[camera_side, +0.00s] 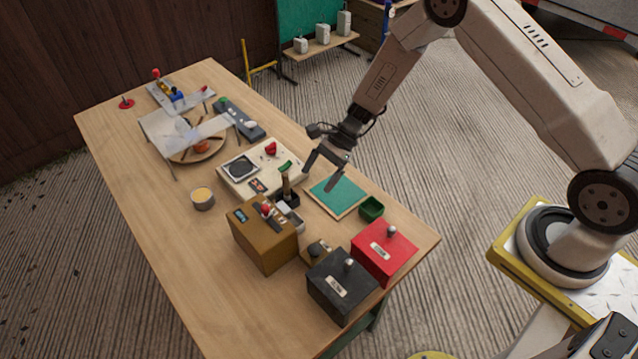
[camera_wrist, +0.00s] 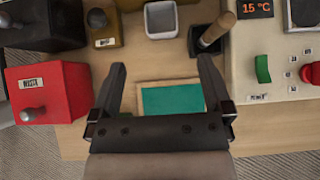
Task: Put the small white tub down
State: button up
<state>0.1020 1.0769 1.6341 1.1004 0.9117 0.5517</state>
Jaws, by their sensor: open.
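The small white tub (camera_wrist: 161,19) is a square, open-topped container at the top middle of the wrist view. In the side view the tub (camera_side: 294,219) appears to stand on the table, close beside the brown box (camera_side: 264,240). My gripper (camera_side: 318,181) is open, with nothing between its fingers. It hangs above the table near the green mat, apart from the tub. In the wrist view the gripper's fingertips (camera_wrist: 161,62) point toward the tub, which lies beyond them.
A black pot with a wooden-handled tool (camera_wrist: 210,40) stands next to the tub. The green mat (camera_side: 338,194) lies bare on its board. A dark green tub (camera_side: 371,209), red box (camera_side: 383,252) and black box (camera_side: 341,287) stand nearby. The cream console (camera_side: 257,172) is left of the mat.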

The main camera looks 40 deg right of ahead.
jog(key=s+d+r+n+t+h, duration=0.1)
jog(key=s+d+r+n+h, duration=0.3)
jog(key=s+r+n, duration=0.4)
jog(key=s+d+r+n+t+h, duration=0.1)
jog(key=s+d+r+n+h, duration=0.2)
jog(key=s+r+n, duration=0.6)
jog(key=shift+s+d+r+n+t+h, duration=0.25)
jog(key=shift+s+d+n+h, duration=0.2)
jog(key=shift+h, duration=0.55)
jog(key=shift+f, duration=0.1)
dwell(0.4)
